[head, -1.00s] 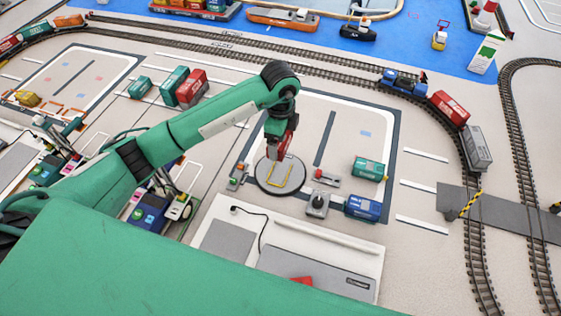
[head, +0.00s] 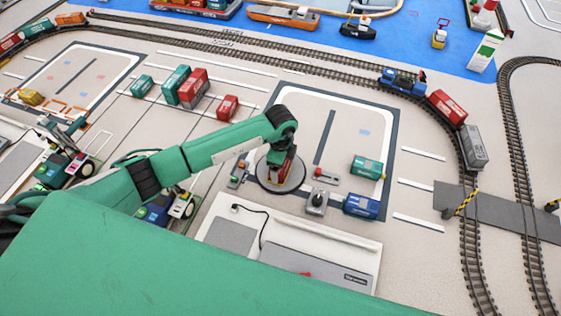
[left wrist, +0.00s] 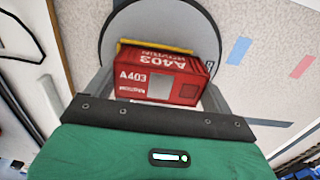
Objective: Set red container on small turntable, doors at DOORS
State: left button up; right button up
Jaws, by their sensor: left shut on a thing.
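My left gripper (head: 284,157) is shut on the red container (left wrist: 190,68), which is marked A403. In the head view it is over the grey round turntable (head: 296,180), and the arm partly hides the container. In the left wrist view the gripper's fingers are on either side of the container, with the turntable (left wrist: 145,22) behind it. A yellow strip (left wrist: 135,43) shows along the container's far edge. Whether the container touches the disc, and which end has doors, I cannot tell. My right gripper is not in view.
A grey knob box (head: 317,202), a small red-handled lever (head: 325,176), a teal container (head: 367,167) and a blue container (head: 361,206) stand right of the turntable. A small green-and-orange device (head: 238,174) is at its left. A white console (head: 300,235) lies in front.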

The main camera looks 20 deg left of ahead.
pick_arm(q)
jog(key=shift+f, duration=0.2)
jog(key=o, duration=1.1)
jog(key=shift+r, duration=0.1)
jog(key=shift+r, duration=0.1)
notch_tip(320, 180, up, 12)
jog(key=b, duration=0.2)
jog(key=shift+b, duration=0.4)
